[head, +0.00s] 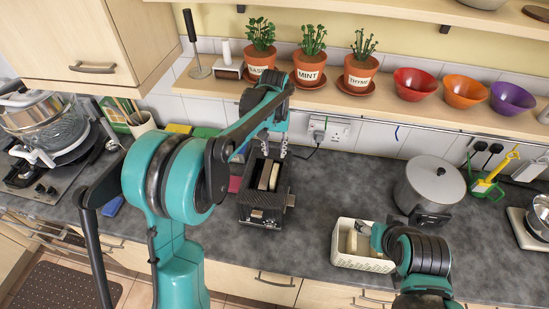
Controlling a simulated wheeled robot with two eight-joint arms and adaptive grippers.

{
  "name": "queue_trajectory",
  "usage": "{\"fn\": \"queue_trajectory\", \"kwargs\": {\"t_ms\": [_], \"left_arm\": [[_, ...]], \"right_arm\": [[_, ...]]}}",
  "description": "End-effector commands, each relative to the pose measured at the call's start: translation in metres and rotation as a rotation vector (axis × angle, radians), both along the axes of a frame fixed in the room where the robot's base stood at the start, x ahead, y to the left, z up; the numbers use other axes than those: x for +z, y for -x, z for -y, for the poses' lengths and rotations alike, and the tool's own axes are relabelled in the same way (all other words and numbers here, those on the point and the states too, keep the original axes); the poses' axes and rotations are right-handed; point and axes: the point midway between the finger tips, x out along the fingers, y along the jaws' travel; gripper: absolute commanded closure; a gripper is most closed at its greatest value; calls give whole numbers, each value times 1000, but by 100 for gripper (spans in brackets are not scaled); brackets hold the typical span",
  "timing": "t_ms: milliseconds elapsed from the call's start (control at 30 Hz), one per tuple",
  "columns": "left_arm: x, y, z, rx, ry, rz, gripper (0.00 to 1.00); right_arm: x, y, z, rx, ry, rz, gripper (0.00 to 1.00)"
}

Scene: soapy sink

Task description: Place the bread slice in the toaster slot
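The dark toaster (264,215) stands on the counter near the middle of the head view. Two tan bread slices (268,177) stand upright side by side in its top opening; how deep they sit is hard to tell. My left gripper (262,154) is above the toaster, its fingers spread apart with nothing visible between them. A white basket (363,263) stands to the right with pale bread (350,240) in it. My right gripper (366,229) is over the basket; my own arm hides most of it, so its grip is unclear.
A large lidded pot (432,186) stands behind my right arm. Above the counter, a shelf holds potted herbs (310,68) and coloured bowls (464,91). A hob with a glass pot (50,125) is at left. Counter between toaster and basket is clear.

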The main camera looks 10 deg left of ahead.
Motion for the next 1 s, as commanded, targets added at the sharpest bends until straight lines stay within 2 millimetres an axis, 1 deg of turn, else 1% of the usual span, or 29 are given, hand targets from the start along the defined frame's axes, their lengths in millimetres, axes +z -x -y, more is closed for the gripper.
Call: {"fn": "queue_trajectory", "kwargs": {"t_ms": [67,167,267,367,400,533,600,667,700,800,900,1000], "left_arm": [[7,1,0,0,0,2,65],[18,9,-3,0,2,19,65],[35,28,-10,1,6,68,65],[56,59,-18,1,10,142,65],[63,73,-22,1,11,175,65],[77,118,-33,1,14,282,65],[79,143,-38,0,14,340,65],[78,163,-42,0,13,390,65],[77,176,-45,0,11,422,65],[68,205,-50,-1,7,495,65],[58,226,-53,-1,3,554,65],[50,238,-56,-2,0,594,65]], "right_arm": [[0,0,0,0,0,0,39],[0,0,0,0,0,0,39],[0,0,0,0,0,0,39],[0,0,0,0,0,0,39],[0,0,0,0,0,0,39],[0,0,0,0,0,0,39],[0,0,0,0,0,0,39],[0,0,0,0,0,0,39],[0,0,0,0,0,0,39],[0,0,0,0,0,0,39],[0,0,0,0,0,0,39],[0,0,0,0,0,0,39]]}}
